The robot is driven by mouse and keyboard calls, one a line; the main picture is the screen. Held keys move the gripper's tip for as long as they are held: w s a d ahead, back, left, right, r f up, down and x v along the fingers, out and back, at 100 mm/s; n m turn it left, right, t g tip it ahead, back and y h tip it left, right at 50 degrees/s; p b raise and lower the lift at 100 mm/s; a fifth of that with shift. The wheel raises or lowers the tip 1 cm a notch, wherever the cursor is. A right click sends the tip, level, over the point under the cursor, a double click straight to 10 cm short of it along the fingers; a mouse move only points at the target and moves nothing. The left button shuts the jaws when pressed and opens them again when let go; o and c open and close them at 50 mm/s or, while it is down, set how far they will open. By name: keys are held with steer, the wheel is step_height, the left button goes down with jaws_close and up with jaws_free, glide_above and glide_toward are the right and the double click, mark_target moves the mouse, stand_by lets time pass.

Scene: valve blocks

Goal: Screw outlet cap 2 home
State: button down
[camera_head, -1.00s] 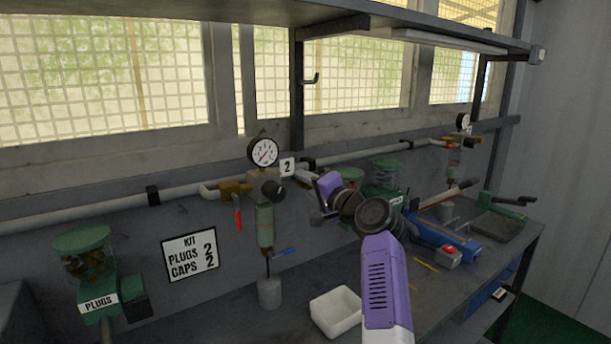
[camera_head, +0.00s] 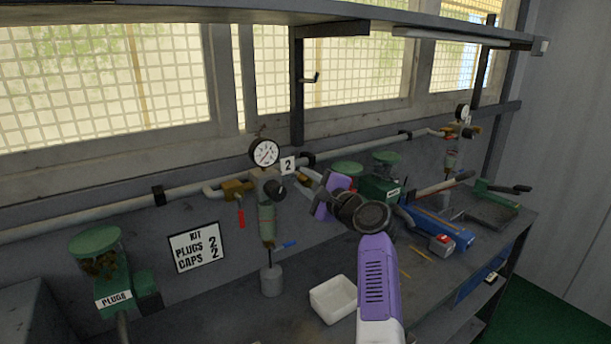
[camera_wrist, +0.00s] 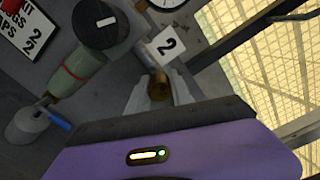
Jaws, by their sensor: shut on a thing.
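My gripper (camera_wrist: 157,88) is shut on a brass cylindrical piece (camera_wrist: 159,84), which looks like the outlet cap, between its two pale fingers in the wrist view. In the head view my gripper (camera_head: 306,181) reaches left to the valve block at the station marked by the white "2" plate (camera_head: 289,165). The plate is just beyond the fingers in the wrist view (camera_wrist: 167,44). The cap's far end and the outlet are hidden, so I cannot tell how far it is on its thread.
The station has a pressure gauge (camera_head: 265,153), a black knob (camera_head: 275,189), a green cylinder (camera_head: 267,222) and a red lever (camera_head: 241,217). A white tray (camera_head: 334,299) and a blue tool (camera_head: 428,229) lie on the bench. A plugs dispenser (camera_head: 112,275) stands at left.

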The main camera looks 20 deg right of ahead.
mark_target(310, 184)
steer(key=shift+f+m, duration=0.15)
steer(key=shift+m, duration=0.25)
steer(key=c, duration=1.1)
jaws_free()
steer(key=shift+c, duration=0.2)
steer(key=b+v, duration=0.1)
steer(key=v, duration=0.5)
steer(key=shift+s+d, duration=0.1)
steer(key=shift+s, duration=0.15)
steer(key=shift+s+d, duration=0.2)
steer(key=shift+s, duration=0.4)
